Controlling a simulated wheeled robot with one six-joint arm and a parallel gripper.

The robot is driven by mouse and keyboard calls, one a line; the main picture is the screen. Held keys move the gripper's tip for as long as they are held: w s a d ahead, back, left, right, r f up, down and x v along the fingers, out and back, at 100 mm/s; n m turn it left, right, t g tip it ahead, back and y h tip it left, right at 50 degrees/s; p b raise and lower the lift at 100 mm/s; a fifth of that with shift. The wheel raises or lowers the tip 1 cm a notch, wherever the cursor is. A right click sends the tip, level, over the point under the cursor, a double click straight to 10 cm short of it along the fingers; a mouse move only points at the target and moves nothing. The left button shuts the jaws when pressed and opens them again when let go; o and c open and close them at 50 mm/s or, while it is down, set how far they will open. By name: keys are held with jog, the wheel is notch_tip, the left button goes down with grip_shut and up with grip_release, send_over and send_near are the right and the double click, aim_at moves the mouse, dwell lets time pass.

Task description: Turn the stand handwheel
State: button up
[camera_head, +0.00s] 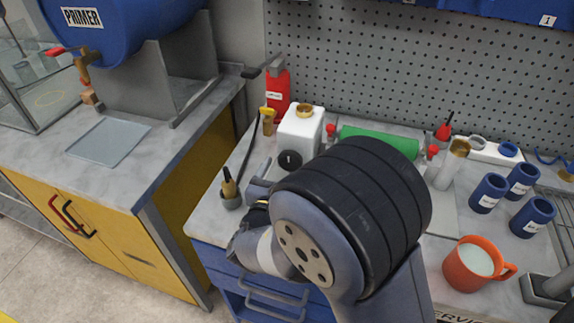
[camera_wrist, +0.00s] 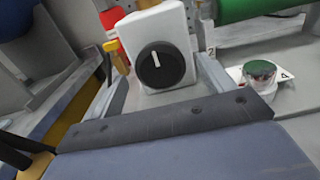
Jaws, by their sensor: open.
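A round black knob with a white pointer mark, which looks like the handwheel (camera_head: 290,160), sits on the front of a white block-shaped stand (camera_head: 302,130) with a brass top. In the wrist view the handwheel (camera_wrist: 160,66) faces the camera, its pointer near upright. My gripper (camera_wrist: 163,78) is open and empty, its two fingers reaching up on either side below the handwheel, apart from it as far as I can tell. In the head view my gripper (camera_head: 264,178) is just left of the handwheel, partly hidden by my arm.
A green roller (camera_head: 378,141) lies right of the stand. A red bottle (camera_head: 279,92) and a yellow-topped item (camera_head: 268,118) stand behind left. A dark pot with a brush (camera_head: 230,194) is left of my gripper. Blue cups (camera_head: 489,192) and an orange mug (camera_head: 474,264) are right.

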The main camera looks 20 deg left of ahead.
jog(key=shift+w, duration=0.6)
jog(key=c, duration=1)
jog(key=shift+f+b, duration=0.15)
jog(key=shift+b, duration=0.35)
